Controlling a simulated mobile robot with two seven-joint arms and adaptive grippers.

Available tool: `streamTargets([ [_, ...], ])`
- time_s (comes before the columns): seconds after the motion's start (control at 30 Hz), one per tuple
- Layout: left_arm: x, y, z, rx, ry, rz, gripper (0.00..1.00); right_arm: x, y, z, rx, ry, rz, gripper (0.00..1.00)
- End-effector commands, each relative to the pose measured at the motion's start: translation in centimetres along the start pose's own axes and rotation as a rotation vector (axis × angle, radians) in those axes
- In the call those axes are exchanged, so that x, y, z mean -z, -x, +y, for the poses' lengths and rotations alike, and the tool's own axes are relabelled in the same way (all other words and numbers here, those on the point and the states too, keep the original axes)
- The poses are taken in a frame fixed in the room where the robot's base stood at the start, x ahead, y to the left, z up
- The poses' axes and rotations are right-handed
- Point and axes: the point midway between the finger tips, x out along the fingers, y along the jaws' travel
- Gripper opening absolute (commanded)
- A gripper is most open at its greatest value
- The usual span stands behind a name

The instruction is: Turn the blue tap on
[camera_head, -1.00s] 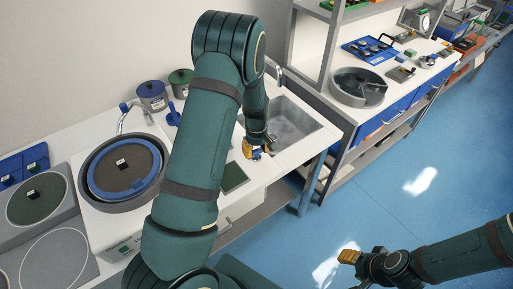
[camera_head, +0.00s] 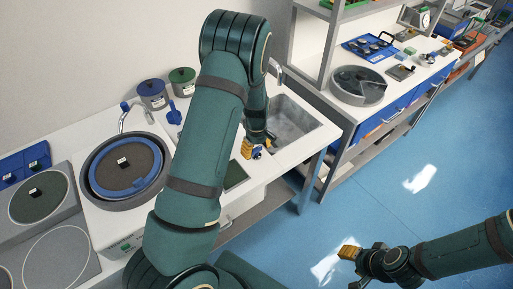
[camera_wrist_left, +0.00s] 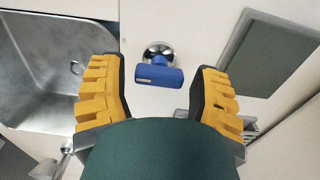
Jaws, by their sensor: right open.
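A blue tap lever (camera_wrist_left: 158,76) on a round chrome base stands on the white worktop in the left wrist view. My left gripper (camera_wrist_left: 158,64) is open, with one yellow-padded finger on each side of the lever and a visible gap on both sides. In the head view my left gripper (camera_head: 252,149) is low over the worktop beside the sink, and the lever is mostly hidden by it. My right gripper (camera_head: 349,254) is open and empty above the blue floor, far from the worktop.
The metal sink (camera_head: 291,122) lies right of my left gripper. A dark green pad (camera_wrist_left: 262,58) lies on the other side of the lever. A round polishing machine (camera_head: 95,190) with a blue-handled curved spout (camera_head: 124,107) and lidded pots (camera_head: 152,94) stand to the left.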

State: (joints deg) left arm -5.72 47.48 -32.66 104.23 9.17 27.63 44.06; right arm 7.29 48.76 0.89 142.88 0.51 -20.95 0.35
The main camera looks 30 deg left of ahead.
Motion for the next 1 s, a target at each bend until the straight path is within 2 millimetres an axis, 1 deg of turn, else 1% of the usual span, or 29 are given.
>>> streamTargets([
  [0.33, 0.0, 0.1, 0.1, -0.001, -0.001, 0.001, 0.79, 0.0, 0.0, 0.0, 0.0, 0.0, 0.0, 0.47],
  [0.47, 0.1, 1.0, 0.1, -0.003, -0.002, 0.003, 0.79, 0.0, 0.0, 0.0, 0.0, 0.0, 0.0, 0.47],
  [0.57, 0.1, 2.5, 0.2, -0.005, -0.002, 0.003, 0.79, 0.0, 0.0, 0.0, 0.0, 0.0, 0.0, 0.47],
  [0.8, 0.0, 7.5, 0.1, -0.005, -0.002, 0.002, 0.79, 0.0, 0.0, 0.0, 0.0, 0.0, 0.0, 0.47],
  [0.9, 0.0, 9.2, 0.1, -0.004, -0.002, 0.002, 0.79, 0.0, 0.0, 0.0, 0.0, 0.0, 0.0, 0.47],
  [1.0, 0.0, 10.6, 0.1, -0.004, -0.002, 0.001, 0.79, 0.0, 0.0, 0.0, 0.0, 0.0, 0.0, 0.47],
])
